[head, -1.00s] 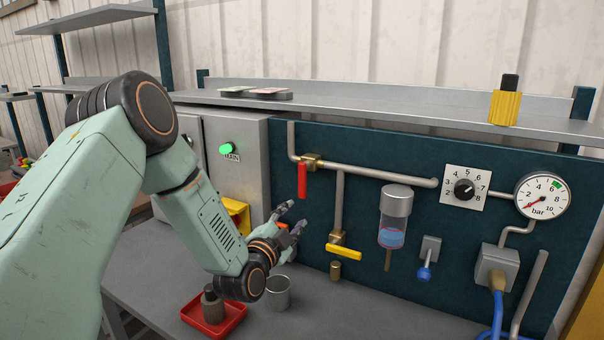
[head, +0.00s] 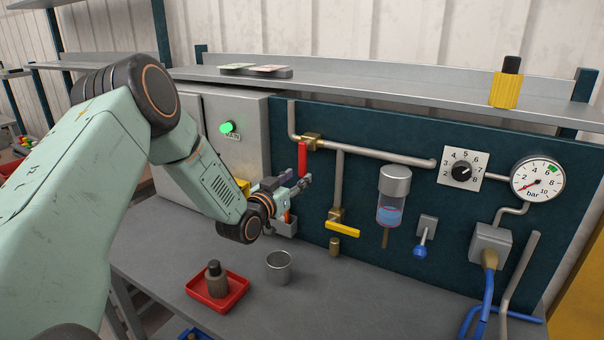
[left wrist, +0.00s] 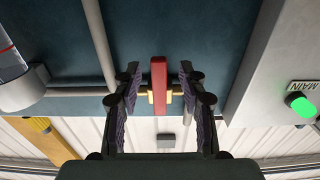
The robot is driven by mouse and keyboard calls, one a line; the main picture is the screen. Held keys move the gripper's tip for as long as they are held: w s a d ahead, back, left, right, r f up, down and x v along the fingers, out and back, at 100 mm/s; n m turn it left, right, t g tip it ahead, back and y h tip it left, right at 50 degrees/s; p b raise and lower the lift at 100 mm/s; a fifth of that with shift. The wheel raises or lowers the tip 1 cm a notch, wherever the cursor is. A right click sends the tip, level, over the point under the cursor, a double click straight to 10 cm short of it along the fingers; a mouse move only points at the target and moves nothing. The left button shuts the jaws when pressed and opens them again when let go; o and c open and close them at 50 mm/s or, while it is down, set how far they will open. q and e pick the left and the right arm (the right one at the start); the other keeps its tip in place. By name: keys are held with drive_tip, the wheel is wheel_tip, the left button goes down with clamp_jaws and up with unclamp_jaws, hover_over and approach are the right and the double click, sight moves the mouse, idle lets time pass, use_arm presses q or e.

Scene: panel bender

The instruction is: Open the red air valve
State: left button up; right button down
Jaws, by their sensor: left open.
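The red air valve has a red lever handle (head: 302,159) that hangs down from a brass body (head: 313,142) on the grey pipe, so it stands crosswise to the horizontal pipe. My left gripper (head: 297,185) is at the lower part of the handle in the head view. In the left wrist view the red handle (left wrist: 159,85) shows between the two open fingers of the gripper (left wrist: 160,88), with a gap on both sides. My right gripper is not in view.
A yellow lever (head: 343,229) sits lower right of the red one. A filter bowl (head: 391,205), dial (head: 461,170) and pressure gauge (head: 537,181) are on the panel to the right. A grey cabinet (head: 240,155) is at left. A red tray (head: 232,297) and metal cup (head: 279,268) stand on the bench.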

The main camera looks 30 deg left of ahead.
sight(301, 175)
use_arm(q)
drive_tip(key=shift+w, duration=1.95)
drive_tip(key=shift+s, duration=0.1)
clamp_jaws()
